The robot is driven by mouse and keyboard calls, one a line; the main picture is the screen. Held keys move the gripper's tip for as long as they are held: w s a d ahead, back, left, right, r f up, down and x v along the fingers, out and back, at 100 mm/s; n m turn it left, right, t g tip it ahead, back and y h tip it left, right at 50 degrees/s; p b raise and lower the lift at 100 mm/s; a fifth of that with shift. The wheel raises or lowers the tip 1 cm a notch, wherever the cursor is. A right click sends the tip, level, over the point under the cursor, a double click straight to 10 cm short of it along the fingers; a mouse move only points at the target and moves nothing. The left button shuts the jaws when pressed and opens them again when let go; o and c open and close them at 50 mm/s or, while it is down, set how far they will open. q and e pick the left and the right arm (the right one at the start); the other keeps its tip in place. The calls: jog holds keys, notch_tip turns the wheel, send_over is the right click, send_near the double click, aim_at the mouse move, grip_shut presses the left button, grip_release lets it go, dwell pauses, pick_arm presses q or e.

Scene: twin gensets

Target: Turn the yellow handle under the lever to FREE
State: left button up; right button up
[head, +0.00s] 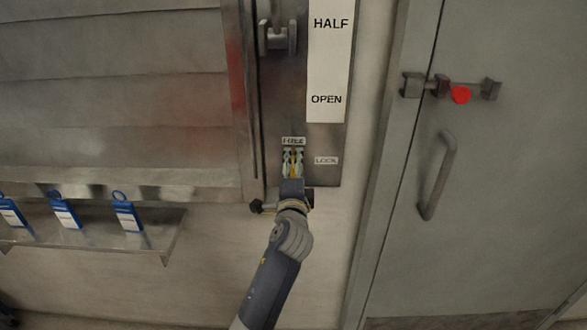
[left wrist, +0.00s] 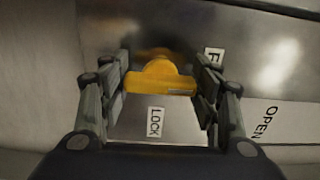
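The yellow handle (left wrist: 160,77) sits on a metal plate between the two fingers of my left gripper (left wrist: 161,85). Its ends meet the finger pads on both sides, so the gripper looks shut on it. In the head view the handle (head: 293,161) shows as a small yellow strip between the fingers of the left gripper (head: 292,162). The FREE label (head: 293,141) is just above the fingers, and the LOCK label (head: 326,160) is to their right. In the left wrist view the LOCK label (left wrist: 155,122) is below the handle. My right gripper is not in view.
The grey lever (head: 277,38) is higher on the panel, beside a white strip (head: 328,60) reading HALF and OPEN. A shelf (head: 150,245) with blue tags is at left. A grey door (head: 500,170) with a red-knobbed bolt (head: 460,94) is at right.

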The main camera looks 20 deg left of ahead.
pick_arm(q)
jog(key=shift+o, duration=1.4)
jog(key=shift+s, duration=0.2)
jog(key=v, duration=1.1)
jog(key=shift+s, duration=0.3)
jog(key=shift+d, duration=0.15)
